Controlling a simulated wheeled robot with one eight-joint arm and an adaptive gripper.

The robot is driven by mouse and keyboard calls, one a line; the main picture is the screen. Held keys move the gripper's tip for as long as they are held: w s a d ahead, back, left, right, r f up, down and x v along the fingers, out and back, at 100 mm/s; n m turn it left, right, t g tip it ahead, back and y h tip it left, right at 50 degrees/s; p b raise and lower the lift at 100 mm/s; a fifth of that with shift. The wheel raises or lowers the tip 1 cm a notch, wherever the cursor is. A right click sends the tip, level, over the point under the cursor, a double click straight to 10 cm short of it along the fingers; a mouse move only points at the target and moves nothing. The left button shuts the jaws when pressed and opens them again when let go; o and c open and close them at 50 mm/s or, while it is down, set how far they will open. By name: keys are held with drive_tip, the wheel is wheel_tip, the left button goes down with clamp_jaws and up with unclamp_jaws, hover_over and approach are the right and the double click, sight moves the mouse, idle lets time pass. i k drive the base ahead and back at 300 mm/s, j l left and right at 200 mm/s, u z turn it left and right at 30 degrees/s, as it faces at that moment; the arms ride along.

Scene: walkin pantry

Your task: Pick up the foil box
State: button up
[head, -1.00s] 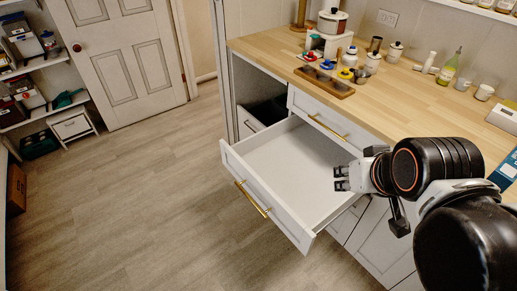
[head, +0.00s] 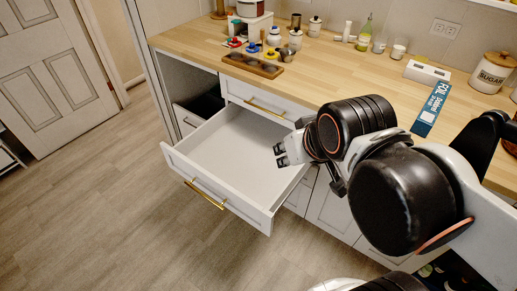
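The foil box (head: 431,108) is a long, narrow blue and white carton with "FOIL" lettering. It lies on the wooden counter at the right in the head view, just beyond my arm. My gripper (head: 279,155) hangs over the pulled-out drawer, well to the left of the box and apart from it. Its two fingertips show a small gap and nothing is between them. My arm's dark joints pass in front of the counter edge close to the near end of the box.
The open white drawer (head: 205,195) is empty and juts into the floor space. A white block (head: 427,72) and a sugar canister (head: 491,72) stand near the box. A wooden tray (head: 252,66) and small jars are farther left. The counter's middle is clear.

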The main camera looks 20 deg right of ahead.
sight(425, 121)
drive_tip(key=z, duration=1.7)
